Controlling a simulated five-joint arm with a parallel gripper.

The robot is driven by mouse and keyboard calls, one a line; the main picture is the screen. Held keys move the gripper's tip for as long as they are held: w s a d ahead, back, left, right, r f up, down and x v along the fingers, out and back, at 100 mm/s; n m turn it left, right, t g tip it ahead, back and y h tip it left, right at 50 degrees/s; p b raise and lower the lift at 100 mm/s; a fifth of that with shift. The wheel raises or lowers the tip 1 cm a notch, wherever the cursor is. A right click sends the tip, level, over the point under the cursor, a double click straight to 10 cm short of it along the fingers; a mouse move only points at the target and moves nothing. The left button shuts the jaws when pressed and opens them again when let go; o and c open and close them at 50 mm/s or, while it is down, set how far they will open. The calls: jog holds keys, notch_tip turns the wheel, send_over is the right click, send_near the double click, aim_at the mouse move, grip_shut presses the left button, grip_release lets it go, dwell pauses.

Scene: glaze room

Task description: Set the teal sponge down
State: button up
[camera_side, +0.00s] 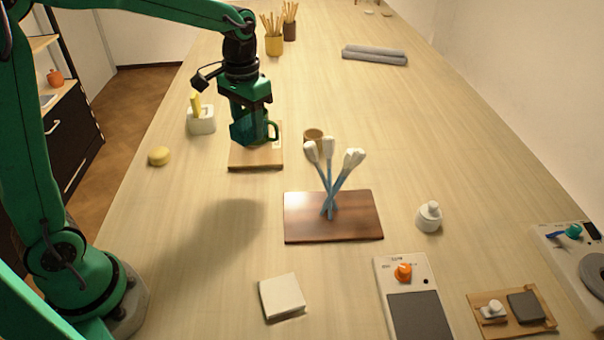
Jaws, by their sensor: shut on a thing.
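My gripper (256,128) points down above a light wooden board (256,161), left of the picture's middle. It is shut on the teal sponge (241,132), a dark teal block that shows at the left side of the jaws. The jaws hide part of the sponge. The sponge is over the board's far part, close to its surface. I cannot tell whether it touches the board.
A white holder with a yellow item (201,120) stands left of the board. A round yellow thing (158,156) lies nearer. A tan cup (314,134) stands right. White-tipped blue sticks (328,180) rise over a dark board (302,222). Free table lies front left.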

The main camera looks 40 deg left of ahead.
jog(key=shift+d, duration=0.15)
jog(key=s+d+f+n, duration=0.1)
jog(key=s+d+f, duration=0.1)
jog(key=d, duration=0.8)
jog(key=s+d+f+n, duration=0.2)
jog(key=d, duration=0.7)
jog(key=s+d+f+n, duration=0.1)
jog(key=s+d+f, duration=0.1)
jog(key=d, duration=0.8)
jog(key=s+d+f+n, duration=0.2)
jog(key=s+d, duration=0.6)
jog(key=d, duration=0.1)
jog(key=shift+d+f, duration=0.15)
jog(key=shift+f, duration=0.05)
jog(key=shift+f, duration=2.55)
jog(key=shift+f, duration=0.1)
jog(key=shift+f, duration=2.15)
